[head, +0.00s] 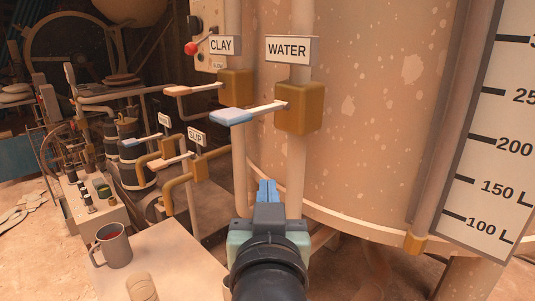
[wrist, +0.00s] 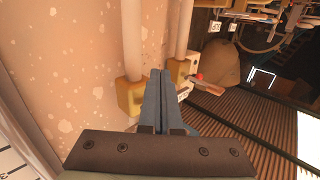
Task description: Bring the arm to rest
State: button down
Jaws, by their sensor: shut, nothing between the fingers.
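My gripper (head: 267,187) is in the lower middle of the head view, in front of the big tank and below the WATER valve. Its blue fingers are together with nothing between them. In the wrist view the gripper (wrist: 158,75) also shows shut, pointing up the picture along the tank wall. The WATER valve (head: 299,107) has a lever with a pale blue handle (head: 231,116) pointing left. The CLAY valve (head: 235,84) has an orange-tipped lever, also pointing left. The fingers appear apart from both valves in the head view.
The speckled tank (head: 365,120) fills the right, with a litre scale (head: 497,140) beside it. Lower left are the SLIP valve (head: 198,167) and pipes. A bench (head: 165,255) holds a grey mug (head: 113,246). Open floor shows at far left.

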jog(key=s+r+t+p, duration=0.1)
jog(key=s+r+t, duration=0.5)
jog(key=r, duration=0.8)
jog(key=s+r+t+p, duration=0.2)
jog(key=s+r+t, duration=0.35)
jog(key=r, duration=0.75)
notch_tip(320, 180, up, 15)
jog(key=s+g+p, duration=0.1)
jog(key=p, duration=1.4)
jog(key=shift+r+g, duration=0.15)
jog(key=shift+g, duration=0.2)
